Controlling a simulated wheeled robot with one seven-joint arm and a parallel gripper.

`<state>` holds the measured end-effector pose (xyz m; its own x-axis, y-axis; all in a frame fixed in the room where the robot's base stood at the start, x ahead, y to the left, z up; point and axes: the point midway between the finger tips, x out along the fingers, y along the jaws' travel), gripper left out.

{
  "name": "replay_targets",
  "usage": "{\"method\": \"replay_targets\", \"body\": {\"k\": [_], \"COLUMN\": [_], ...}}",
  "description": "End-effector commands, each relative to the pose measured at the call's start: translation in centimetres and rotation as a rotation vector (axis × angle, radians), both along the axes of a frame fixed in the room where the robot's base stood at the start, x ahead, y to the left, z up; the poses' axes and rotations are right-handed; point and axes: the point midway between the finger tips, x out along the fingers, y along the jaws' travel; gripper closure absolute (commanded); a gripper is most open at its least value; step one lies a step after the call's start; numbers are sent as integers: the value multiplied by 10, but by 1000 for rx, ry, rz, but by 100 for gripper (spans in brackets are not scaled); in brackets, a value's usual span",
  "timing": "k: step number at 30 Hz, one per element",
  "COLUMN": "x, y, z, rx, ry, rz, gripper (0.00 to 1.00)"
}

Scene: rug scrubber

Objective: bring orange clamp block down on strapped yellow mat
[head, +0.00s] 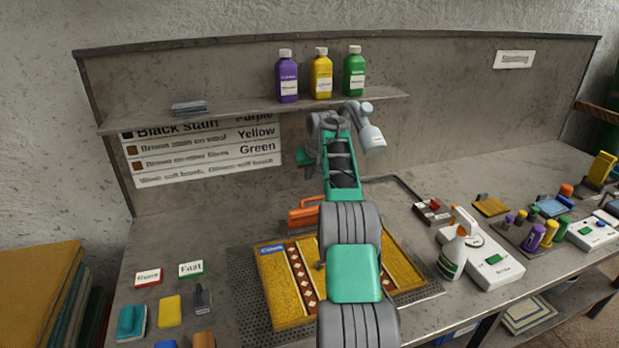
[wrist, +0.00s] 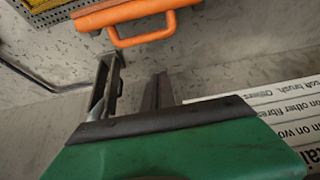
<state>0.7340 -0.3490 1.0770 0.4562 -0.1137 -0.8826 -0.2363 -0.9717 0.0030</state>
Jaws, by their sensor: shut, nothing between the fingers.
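The orange clamp block (head: 303,215), with a loop handle, is at the back edge of the yellow mat (head: 280,295), just left of my arm. The mat has a patterned stripe and a blue label, and my arm hides its middle. In the wrist view the clamp block (wrist: 120,13) and its handle are at the top, beyond my fingertips. My gripper (wrist: 135,78) is shut and empty, apart from the handle. Whether the block touches the mat is unclear.
The mat lies on a perforated plate (head: 240,262). A spray bottle (head: 454,255) and a white device (head: 490,262) stand to the right. A shelf (head: 220,112) holds three bottles. Small blocks lie front left.

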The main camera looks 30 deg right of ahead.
Motion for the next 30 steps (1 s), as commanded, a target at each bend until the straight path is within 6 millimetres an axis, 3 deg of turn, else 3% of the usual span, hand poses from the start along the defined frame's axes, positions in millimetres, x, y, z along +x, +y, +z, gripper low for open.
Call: {"method": "replay_targets", "body": {"k": [7,16,30], "x": [22,34,4], "y": [-5,-8,-2], "z": [-41,-63,-66], "rx": [2,1,2], "ry": [2,0,1], "rz": [-1,-2,-3], "gripper": [100,100,100]}}
